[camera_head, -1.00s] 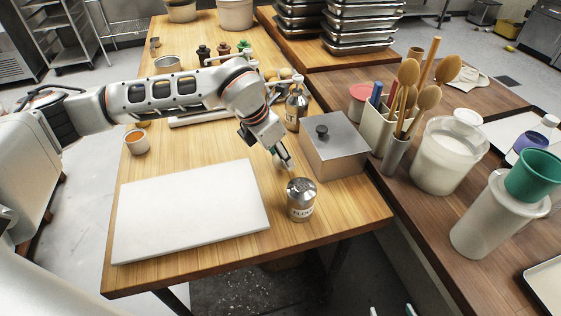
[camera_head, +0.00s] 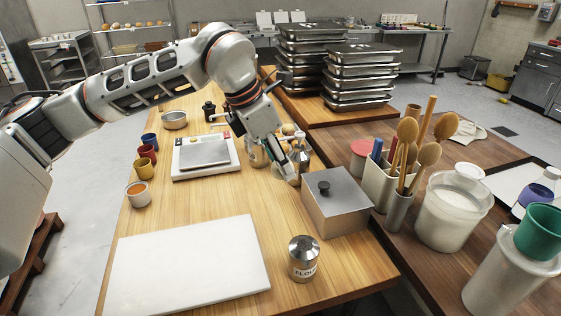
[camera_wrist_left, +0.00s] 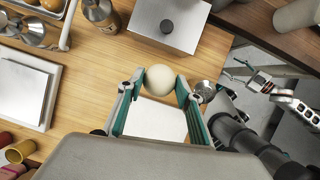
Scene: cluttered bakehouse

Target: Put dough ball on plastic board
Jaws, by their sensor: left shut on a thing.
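The pale round dough ball (camera_wrist_left: 160,79) sits between the two fingertips of my left gripper (camera_wrist_left: 159,84) in the left wrist view. That gripper is shut on it. In the head view my left gripper (camera_head: 289,174) hangs over the wooden table, beside the lidded metal box; I cannot make out the ball there. The white plastic board (camera_head: 190,262) lies flat at the table's near left, bare and apart from the gripper. It also shows beyond the fingers in the wrist view (camera_wrist_left: 155,117). My right gripper (camera_wrist_left: 262,82) shows small at the right of the wrist view; its opening is unclear.
The metal box (camera_head: 335,207) and flour shaker (camera_head: 303,262) stand right of the board. A scale (camera_head: 206,152) and several small cups (camera_head: 143,168) are behind it. A tub (camera_head: 453,212) and utensil holder (camera_head: 382,172) stand on the right-hand table.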

